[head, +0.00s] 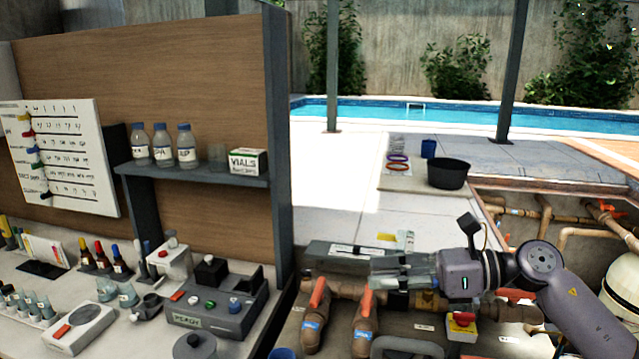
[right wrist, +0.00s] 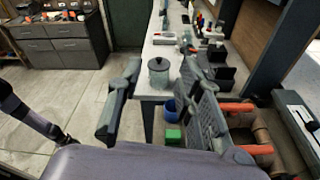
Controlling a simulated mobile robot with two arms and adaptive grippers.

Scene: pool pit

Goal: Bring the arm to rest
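My right arm comes in from the right in the head view, with its gripper (head: 385,268) pointing left above the pipework. In the right wrist view the two fingers of the right gripper (right wrist: 161,75) stand well apart, with nothing held between them. A lidded grey pot (right wrist: 158,72) shows in the gap, but it stands on the bench beyond. My left gripper is in neither view. A dark arm link (right wrist: 28,115) shows at the left edge of the right wrist view; I cannot tell its gripper.
Below the right gripper are pipes with orange-handled valves (head: 318,292) and a red button on a yellow box (head: 462,322). The lab bench at left holds a control box (head: 215,308) and several bottles. A black tub (head: 448,174) stands behind. Open paving (head: 340,190) lies towards the pool.

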